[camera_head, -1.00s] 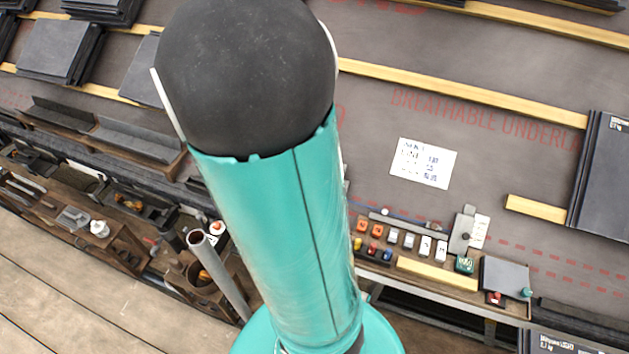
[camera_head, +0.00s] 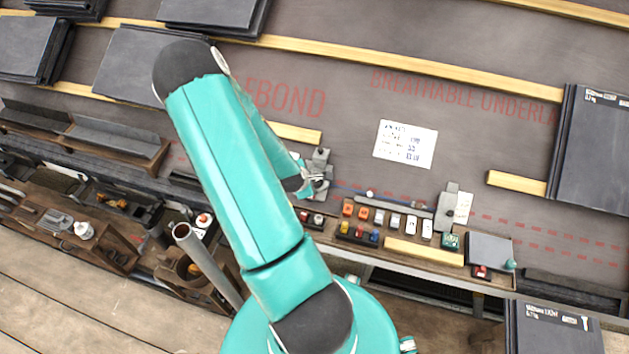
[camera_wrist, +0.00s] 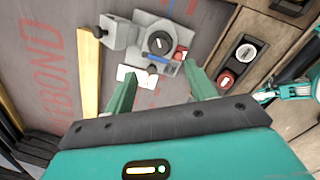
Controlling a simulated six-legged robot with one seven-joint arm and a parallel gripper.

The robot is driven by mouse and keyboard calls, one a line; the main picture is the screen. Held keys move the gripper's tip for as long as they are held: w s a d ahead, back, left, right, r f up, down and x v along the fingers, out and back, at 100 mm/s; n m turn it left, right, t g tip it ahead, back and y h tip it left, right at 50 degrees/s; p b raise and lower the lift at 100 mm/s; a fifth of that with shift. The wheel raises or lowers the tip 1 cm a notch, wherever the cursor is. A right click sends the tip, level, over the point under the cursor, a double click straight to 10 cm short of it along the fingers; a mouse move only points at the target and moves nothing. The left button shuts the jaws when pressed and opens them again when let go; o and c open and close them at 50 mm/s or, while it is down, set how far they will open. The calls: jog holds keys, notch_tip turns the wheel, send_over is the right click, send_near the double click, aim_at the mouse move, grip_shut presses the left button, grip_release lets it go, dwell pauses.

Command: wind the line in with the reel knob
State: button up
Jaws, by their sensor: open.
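A grey reel unit (camera_wrist: 177,32) with a round black knob (camera_wrist: 158,42) shows in the wrist view, just beyond my fingertips. A short blue stretch of line (camera_wrist: 157,58) shows at its near side. My gripper (camera_wrist: 162,74) is open and empty, its two green fingers apart, short of the unit and not visibly touching it. In the head view the grey unit (camera_head: 320,160) stands at the left end of the bench, beside my gripper (camera_head: 311,186). A thin blue line (camera_head: 350,188) runs right from there towards a grey clamp-like block (camera_head: 447,208).
Several coloured blocks and a wooden strip (camera_head: 424,252) lie on the bench right of my gripper. A white note sheet (camera_head: 405,144) lies on the underlay above. A grey tube (camera_head: 207,262) rises at lower left. A red item (camera_wrist: 181,53) sits close beside the knob.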

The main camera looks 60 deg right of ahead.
aim_at(315, 181)
jog(key=x, duration=1)
jog(key=shift+w+d+f, duration=0.1)
jog(key=shift+d+f, duration=0.1)
jog(key=shift+f, duration=0.1)
jog(key=c, duration=1)
